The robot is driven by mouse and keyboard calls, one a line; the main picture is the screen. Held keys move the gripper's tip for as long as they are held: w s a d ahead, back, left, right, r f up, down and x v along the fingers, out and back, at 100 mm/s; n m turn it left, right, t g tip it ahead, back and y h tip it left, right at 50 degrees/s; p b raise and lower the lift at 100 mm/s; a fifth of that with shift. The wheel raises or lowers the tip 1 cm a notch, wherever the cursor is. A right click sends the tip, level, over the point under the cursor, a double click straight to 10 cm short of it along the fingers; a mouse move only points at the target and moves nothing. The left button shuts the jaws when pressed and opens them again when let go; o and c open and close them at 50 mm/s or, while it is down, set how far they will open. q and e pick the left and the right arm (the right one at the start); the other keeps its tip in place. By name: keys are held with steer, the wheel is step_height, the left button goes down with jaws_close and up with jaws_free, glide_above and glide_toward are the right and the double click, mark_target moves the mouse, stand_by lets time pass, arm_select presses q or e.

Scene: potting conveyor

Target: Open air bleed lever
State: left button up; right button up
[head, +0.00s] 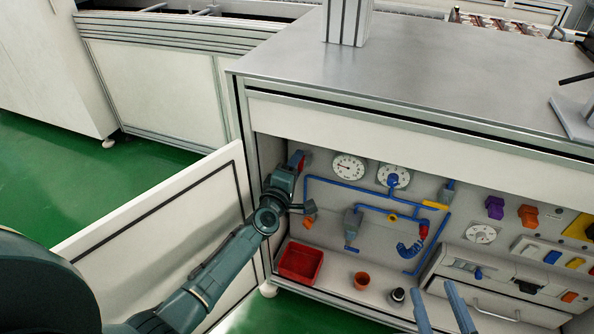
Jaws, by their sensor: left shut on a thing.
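The open cabinet's back panel (330,200) carries blue pipes, gauges and coloured handles. My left arm reaches into the left side of the cabinet, and my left gripper (297,164) is shut on a small red lever (301,157) at the upper left of the panel. The gripper hides much of this lever, and no label can be read. My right gripper (434,290) shows at the bottom edge as two parted fingers, open and empty, in front of the cabinet.
The open white door (150,215) is beside my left arm.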

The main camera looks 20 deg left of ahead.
arm_select(q)
steer(key=shift+a+n, duration=0.2)
steer(key=shift+n, duration=0.4)
arm_select(e)
steer(key=shift+s+a+y, duration=0.15)
steer(key=shift+y, duration=0.15)
arm_select(q)
steer(key=o, duration=1)
arm_select(e)
steer(key=shift+r, duration=0.1)
arm_select(q)
steer(key=s, duration=0.4)
steer(key=s+p, duration=0.1)
steer(key=s, duration=0.3)
steer(key=s+p, duration=0.1)
steer(key=s, duration=0.4)
steer(key=shift+a, duration=0.25)
arm_select(e)
steer(key=shift+w+d+m+g+h, duration=0.25)
steer(key=shift+d+m+g+h, duration=0.35)
steer(key=shift+h, duration=0.5)
arm_select(q)
steer(key=shift+p, duration=0.35)
